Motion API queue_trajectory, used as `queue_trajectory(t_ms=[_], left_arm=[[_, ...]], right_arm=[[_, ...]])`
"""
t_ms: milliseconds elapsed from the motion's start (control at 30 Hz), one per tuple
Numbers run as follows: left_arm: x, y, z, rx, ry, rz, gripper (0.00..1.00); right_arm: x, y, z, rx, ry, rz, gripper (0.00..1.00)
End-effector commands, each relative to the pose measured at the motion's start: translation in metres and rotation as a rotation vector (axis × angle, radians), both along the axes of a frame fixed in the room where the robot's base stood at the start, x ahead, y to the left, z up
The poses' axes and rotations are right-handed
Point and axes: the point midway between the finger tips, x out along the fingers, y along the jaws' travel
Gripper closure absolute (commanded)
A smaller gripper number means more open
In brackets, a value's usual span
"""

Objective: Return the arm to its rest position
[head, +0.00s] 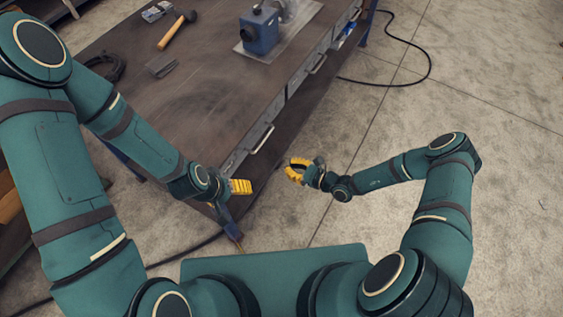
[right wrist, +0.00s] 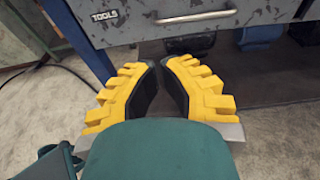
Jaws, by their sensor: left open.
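My left gripper (head: 241,187) has yellow ridged fingers and is open. It hangs over the near corner of the workbench (head: 195,110), with nothing visible in it. My right gripper (head: 295,168) is clear of the bench, out over the floor to the right of its front edge. In the right wrist view its two yellow fingers (right wrist: 163,72) lean toward each other, with a narrow gap at the tips. Nothing is held between them. My right arm is bent at the elbow, with its forearm reaching left toward the bench.
A blue vise-like tool (head: 259,31) stands on a metal plate at the bench's far end. A drawer (right wrist: 195,18) marked TOOLS faces my right gripper. The floor at right is mostly clear.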

Motion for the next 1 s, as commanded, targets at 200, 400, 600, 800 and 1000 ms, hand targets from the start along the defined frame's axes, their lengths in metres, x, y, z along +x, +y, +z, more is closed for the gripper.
queue_trajectory(t_ms=[200, 400, 600, 800, 1000], left_arm=[[0.0, 0.0, 0.0, 0.0, 0.0, 0.0, 0.24], [0.0, 0.0, -0.002, 0.0, 0.0, 0.0, 0.24], [-0.001, -0.001, -0.016, 0.001, 0.003, -0.002, 0.24], [-0.002, -0.001, -0.036, 0.003, 0.008, -0.004, 0.24], [-0.004, -0.002, -0.055, 0.005, 0.012, -0.007, 0.24]], right_arm=[[-0.003, -0.005, 0.002, -0.001, -0.001, 0.0, 1.0], [-0.008, -0.001, 0.002, -0.012, -0.001, 0.032, 1.0], [-0.064, 0.031, 0.004, -0.197, -0.023, 0.404, 1.0], [-0.139, 0.021, -0.001, -0.588, -0.147, 0.907, 1.0], [-0.159, -0.016, 0.008, -1.005, -0.425, 1.234, 1.0]])
